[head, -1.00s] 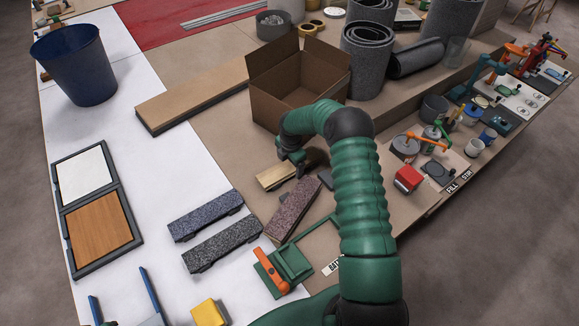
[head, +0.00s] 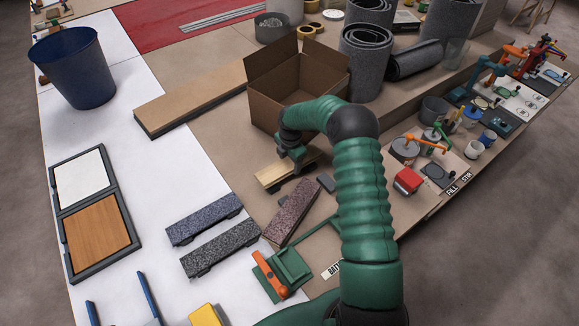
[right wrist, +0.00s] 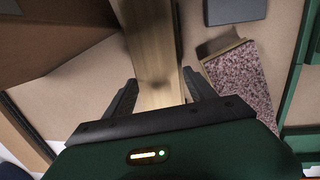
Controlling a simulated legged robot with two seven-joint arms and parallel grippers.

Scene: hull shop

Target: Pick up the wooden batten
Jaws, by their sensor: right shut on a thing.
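The wooden batten (head: 271,178) is a pale, narrow strip on the brown bench in front of the open cardboard box. My right gripper (head: 291,160) comes down over its middle and is shut on it. In the right wrist view the batten (right wrist: 153,65) runs lengthwise between the two dark fingers of the gripper (right wrist: 161,92). The fingers hide part of its sides. I cannot tell for sure whether its underside is clear of the bench. My left gripper is not in view.
The cardboard box (head: 283,98) stands just behind. A reddish speckled block (head: 292,211) and a small grey block (head: 326,183) lie close in front and right. Two speckled bars (head: 204,218) lie left. A green fixture with an orange lever (head: 270,275) is nearer.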

